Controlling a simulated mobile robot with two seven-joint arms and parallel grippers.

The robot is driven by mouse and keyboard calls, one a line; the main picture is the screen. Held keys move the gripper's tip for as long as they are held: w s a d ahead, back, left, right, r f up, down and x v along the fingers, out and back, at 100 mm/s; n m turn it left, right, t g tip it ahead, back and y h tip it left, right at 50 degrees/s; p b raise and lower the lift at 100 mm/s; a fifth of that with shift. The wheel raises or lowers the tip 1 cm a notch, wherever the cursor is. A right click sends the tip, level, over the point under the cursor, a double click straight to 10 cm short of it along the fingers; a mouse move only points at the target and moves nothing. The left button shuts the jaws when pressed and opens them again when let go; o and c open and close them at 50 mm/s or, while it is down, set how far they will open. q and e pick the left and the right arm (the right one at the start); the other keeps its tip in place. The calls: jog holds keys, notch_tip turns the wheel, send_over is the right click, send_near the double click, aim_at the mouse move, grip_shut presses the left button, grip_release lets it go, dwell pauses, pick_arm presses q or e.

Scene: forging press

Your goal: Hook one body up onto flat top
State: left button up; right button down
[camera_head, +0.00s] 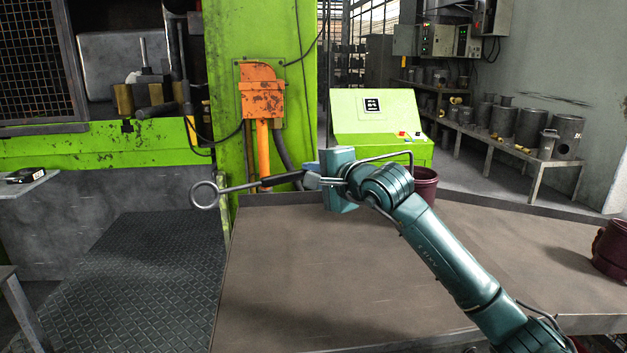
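My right gripper (316,181), at the end of the teal arm from the right, is closed around the dark grip of a metal rod tool (240,187). The tool points left, nearly level, with a ring at its far left end; the ring appears empty. A dark red, pot-like body (426,186) stands behind my arm at the back of the brown flat top (300,270), partly hidden by the arm. A second dark red body (611,248) is at the right edge, cut off by the picture. My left gripper is out of view.
The green press (120,145) stands at the left and back, with an orange box (262,92) on its column. A green control console (380,118) is behind the flat top. A dark tread-plate floor (130,275) lies at left. The front of the flat top is clear.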

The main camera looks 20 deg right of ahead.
pick_arm(q)
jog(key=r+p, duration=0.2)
jog(key=p, duration=0.1)
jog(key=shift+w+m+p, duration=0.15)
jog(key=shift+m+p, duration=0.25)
pick_arm(e)
notch_tip(320, 180, up, 8)
jog(key=shift+f, duration=0.25)
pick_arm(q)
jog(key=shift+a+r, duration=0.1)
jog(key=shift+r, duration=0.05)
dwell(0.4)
pick_arm(e)
jog(key=shift+s, duration=0.1)
